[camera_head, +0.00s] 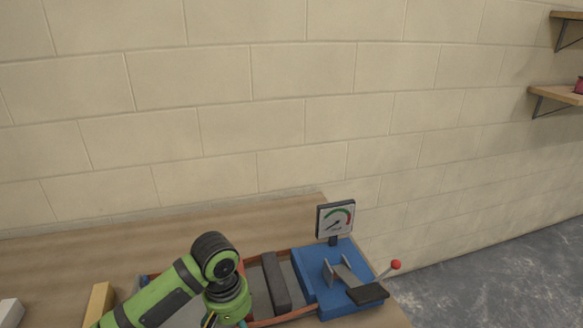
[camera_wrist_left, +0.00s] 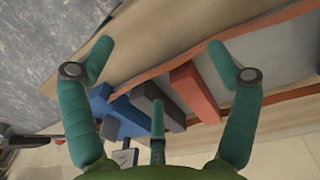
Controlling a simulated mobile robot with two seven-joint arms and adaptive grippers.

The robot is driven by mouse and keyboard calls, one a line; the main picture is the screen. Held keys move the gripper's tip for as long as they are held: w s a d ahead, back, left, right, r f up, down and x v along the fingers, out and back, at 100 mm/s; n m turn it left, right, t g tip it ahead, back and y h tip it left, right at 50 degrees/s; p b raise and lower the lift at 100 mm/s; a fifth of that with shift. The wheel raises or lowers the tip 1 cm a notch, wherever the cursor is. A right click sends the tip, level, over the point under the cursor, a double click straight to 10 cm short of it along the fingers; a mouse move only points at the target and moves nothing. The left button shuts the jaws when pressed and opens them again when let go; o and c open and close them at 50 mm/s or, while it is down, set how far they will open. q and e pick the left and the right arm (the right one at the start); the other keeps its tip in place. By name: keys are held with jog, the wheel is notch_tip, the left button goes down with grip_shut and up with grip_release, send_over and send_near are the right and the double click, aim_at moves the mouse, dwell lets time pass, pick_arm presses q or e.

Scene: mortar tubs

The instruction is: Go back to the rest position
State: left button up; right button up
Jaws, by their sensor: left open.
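My left arm comes in from the left in the head view, and its wrist hangs over the orange-rimmed tray on the table; the fingers are mostly cut off by the bottom edge. In the left wrist view my left gripper (camera_wrist_left: 160,50) has its green fingers spread wide, with nothing between them. My right gripper is not in view.
A blue device (camera_head: 335,280) with a gauge (camera_head: 335,219) and a red-knobbed lever (camera_head: 396,265) stands right of the tray (camera_head: 288,316). A yellow block (camera_head: 100,302) and a white block (camera_head: 10,312) lie left. A block wall is behind; shelves (camera_head: 556,94) hang right.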

pick_arm(q)
jog(key=s+d+f+m+t+h, duration=0.2)
jog(key=s+d+f+m+h, duration=0.15)
jog(key=s+f, duration=0.55)
jog(key=s+a+t+y, duration=0.1)
jog(key=s+a+y, duration=0.3)
jog(key=s+a, duration=0.8)
notch_tip(320, 180, down, 24)
jog(key=s+g, duration=0.1)
jog(key=s, duration=0.1)
jog(key=s+a+f+g, duration=0.1)
jog(key=s+a+f, duration=0.1)
jog(key=s+f, duration=1.1)
jog(key=shift+s+a+f+m, duration=0.25)
jog(key=shift+s+m, duration=0.2)
jog(key=shift+s, duration=0.6)
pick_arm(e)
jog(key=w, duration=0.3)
